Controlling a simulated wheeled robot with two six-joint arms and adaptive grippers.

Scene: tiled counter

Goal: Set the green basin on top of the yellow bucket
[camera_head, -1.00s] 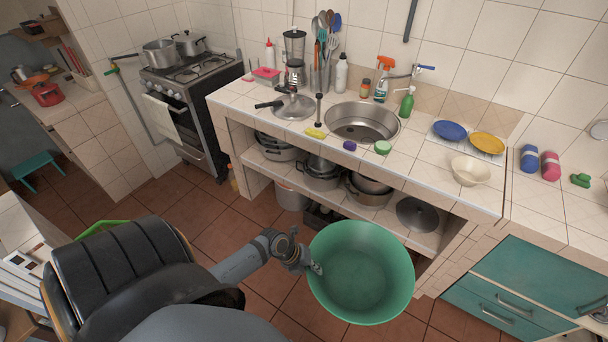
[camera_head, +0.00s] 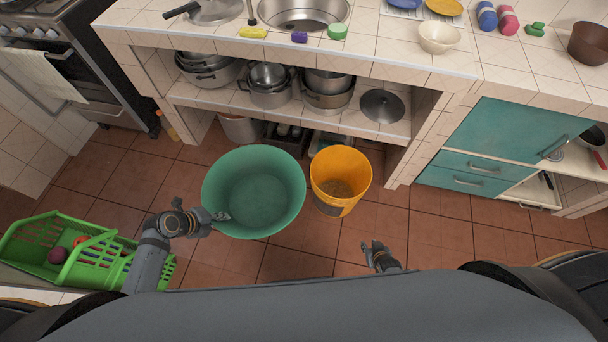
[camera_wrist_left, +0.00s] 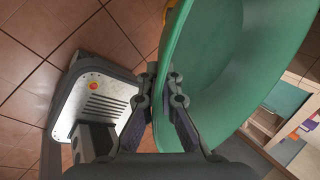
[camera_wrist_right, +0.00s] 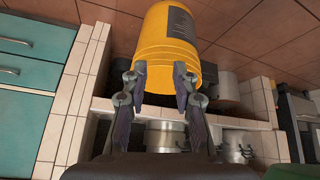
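The green basin (camera_head: 255,190) is upright in the head view, beside and left of the yellow bucket (camera_head: 341,178). My left gripper (camera_head: 217,216) is shut on the basin's near-left rim; the left wrist view shows the basin wall (camera_wrist_left: 225,70) between the fingers (camera_wrist_left: 174,105). The bucket stands upright and open-topped on the floor, apparently empty. My right gripper (camera_head: 372,252) is open and empty, nearer to me than the bucket and apart from it. In the right wrist view, the bucket (camera_wrist_right: 168,45) appears beyond the spread fingers (camera_wrist_right: 160,85).
A green plastic basket (camera_head: 60,235) with balls is at the left. The counter's lower shelf (camera_head: 225,108) with pots lies behind the basin and bucket. Teal drawers (camera_head: 468,166) are at the right. The tiled floor (camera_head: 445,235) right of the bucket is bare.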

